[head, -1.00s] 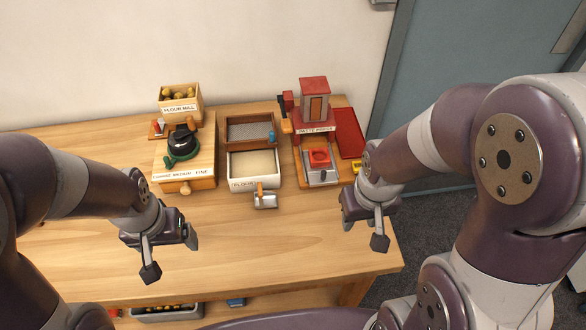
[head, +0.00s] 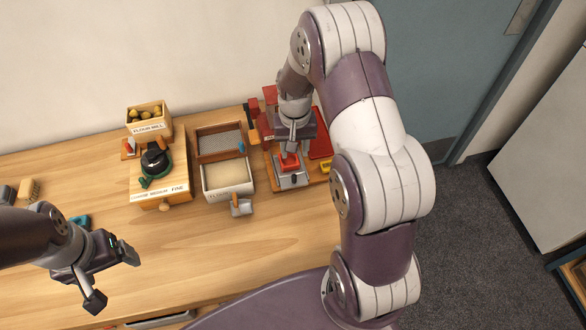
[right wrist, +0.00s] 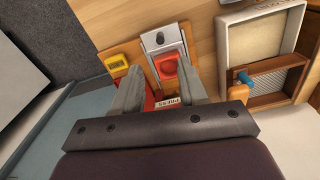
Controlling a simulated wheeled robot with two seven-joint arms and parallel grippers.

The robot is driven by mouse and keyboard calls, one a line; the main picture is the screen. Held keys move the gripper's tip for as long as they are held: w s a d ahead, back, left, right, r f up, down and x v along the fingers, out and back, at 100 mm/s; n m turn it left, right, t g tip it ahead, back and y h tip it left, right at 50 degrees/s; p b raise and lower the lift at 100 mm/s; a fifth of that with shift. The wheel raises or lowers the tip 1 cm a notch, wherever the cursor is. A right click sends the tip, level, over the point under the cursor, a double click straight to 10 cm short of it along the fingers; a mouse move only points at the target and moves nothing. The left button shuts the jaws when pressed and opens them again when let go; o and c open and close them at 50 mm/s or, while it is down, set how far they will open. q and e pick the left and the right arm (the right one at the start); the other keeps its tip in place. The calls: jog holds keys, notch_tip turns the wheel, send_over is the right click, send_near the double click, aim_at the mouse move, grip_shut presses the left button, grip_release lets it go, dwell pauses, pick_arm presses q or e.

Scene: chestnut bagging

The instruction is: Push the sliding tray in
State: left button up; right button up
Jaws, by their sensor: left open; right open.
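The sliding tray (head: 292,181) is a grey metal plate at the front of the red press. It carries a red cup-like piece (head: 289,163). In the right wrist view the tray (right wrist: 158,39) sticks out beyond the fingertips with the red piece (right wrist: 168,69) on it. My right gripper (head: 293,143) is over the press, just behind the red piece; its open fingers (right wrist: 163,80) look spread around the press front, and contact cannot be told. My right arm hides much of the press. My left gripper (head: 113,280) is open and empty over the table's front left.
A flour box (head: 228,192) with a metal scoop (head: 241,207) stands left of the press, with a sieve box (head: 220,142) behind it. The mill (head: 160,179) is farther left. A yellow block (head: 325,171) lies right of the tray. The front table is clear.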

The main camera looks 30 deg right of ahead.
aim_at(294, 175)
notch_tip(294, 175, down, 11)
jog(key=p, duration=0.3)
jog(key=shift+w+f, duration=0.15)
jog(key=shift+f, duration=0.6)
jog(key=shift+c, duration=0.2)
grip_shut()
